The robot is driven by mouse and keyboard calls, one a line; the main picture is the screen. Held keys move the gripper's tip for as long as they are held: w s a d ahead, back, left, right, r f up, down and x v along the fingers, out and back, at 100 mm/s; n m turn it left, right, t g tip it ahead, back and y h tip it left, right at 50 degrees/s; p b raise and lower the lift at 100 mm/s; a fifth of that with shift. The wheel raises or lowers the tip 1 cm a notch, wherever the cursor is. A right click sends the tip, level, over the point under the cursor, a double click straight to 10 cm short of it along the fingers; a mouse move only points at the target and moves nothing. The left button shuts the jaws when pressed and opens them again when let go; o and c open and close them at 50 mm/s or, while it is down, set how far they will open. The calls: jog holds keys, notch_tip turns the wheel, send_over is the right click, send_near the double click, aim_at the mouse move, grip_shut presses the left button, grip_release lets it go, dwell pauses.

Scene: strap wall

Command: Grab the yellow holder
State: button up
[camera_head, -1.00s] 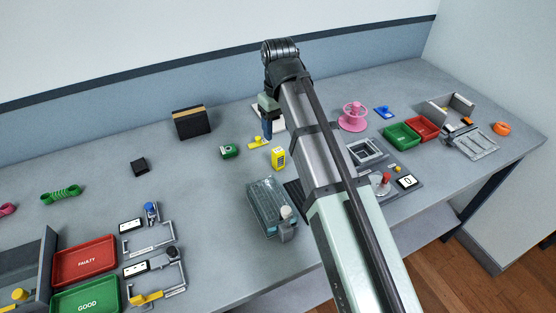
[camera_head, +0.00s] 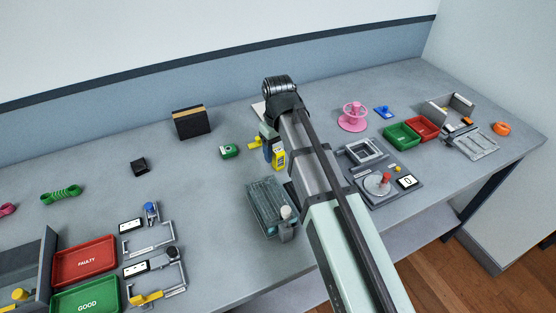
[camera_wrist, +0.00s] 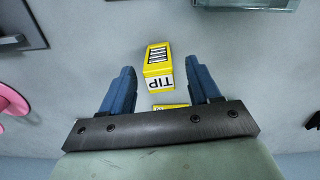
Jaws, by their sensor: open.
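A yellow holder (camera_head: 279,158), a small upright block with black and white markings, stands mid-table in the head view. In the wrist view the holder (camera_wrist: 158,62) shows a slotted face and a white "TIP" label. My gripper (camera_wrist: 160,68) is open, its two blue fingers on either side of the holder in the picture, with gaps at both sides. In the head view my gripper (camera_head: 267,145) is just left of the holder and partly covers it. Whether the fingers are down at its height is hard to tell.
A small yellow piece (camera_head: 255,143) lies just behind-left of the holder; a green tape-like item (camera_head: 229,151) is further left. A clear bluish box (camera_head: 262,207) stands in front.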

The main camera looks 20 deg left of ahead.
jog(key=shift+f, duration=1.3)
jog(key=shift+c, duration=0.3)
jog(key=c, duration=1.1)
